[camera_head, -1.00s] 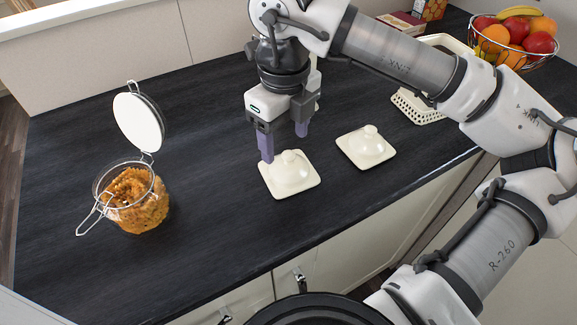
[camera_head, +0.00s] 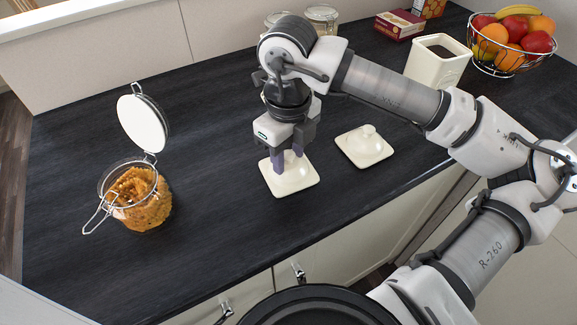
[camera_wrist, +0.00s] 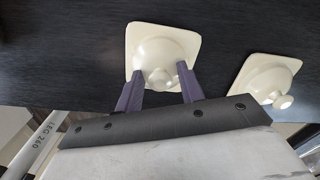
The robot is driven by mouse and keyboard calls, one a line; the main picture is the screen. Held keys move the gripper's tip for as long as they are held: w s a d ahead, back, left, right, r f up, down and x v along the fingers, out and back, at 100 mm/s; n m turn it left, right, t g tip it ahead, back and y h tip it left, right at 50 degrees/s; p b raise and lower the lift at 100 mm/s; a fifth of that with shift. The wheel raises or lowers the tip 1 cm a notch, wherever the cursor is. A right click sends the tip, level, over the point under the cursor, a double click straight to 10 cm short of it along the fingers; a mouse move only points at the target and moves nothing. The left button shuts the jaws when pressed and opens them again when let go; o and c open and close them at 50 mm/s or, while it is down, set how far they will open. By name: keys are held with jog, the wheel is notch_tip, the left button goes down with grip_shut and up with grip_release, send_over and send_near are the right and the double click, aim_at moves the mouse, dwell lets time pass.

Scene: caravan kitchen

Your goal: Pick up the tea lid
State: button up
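Two cream square lids with round knobs lie on the dark counter. The left lid (camera_head: 301,184) is under my gripper (camera_head: 288,162); the right lid (camera_head: 365,147) lies apart from it. No label shows which one is the tea lid. In the wrist view, my purple fingers (camera_wrist: 160,70) stand on either side of the left lid's knob (camera_wrist: 160,78), with gaps visible between fingers and knob. My gripper is open, pointing down. The right lid also shows in the wrist view (camera_wrist: 266,76). An open cream canister (camera_head: 437,65) stands at the back right.
A glass jar of pasta (camera_head: 140,200) with its lid swung up stands at the left. A fruit basket (camera_head: 512,62), a red box (camera_head: 400,25) and glass jars (camera_head: 322,15) stand at the back. The counter between jar and lids is clear.

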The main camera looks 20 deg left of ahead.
jog(key=shift+f, duration=0.1)
jog(key=shift+c, duration=0.9)
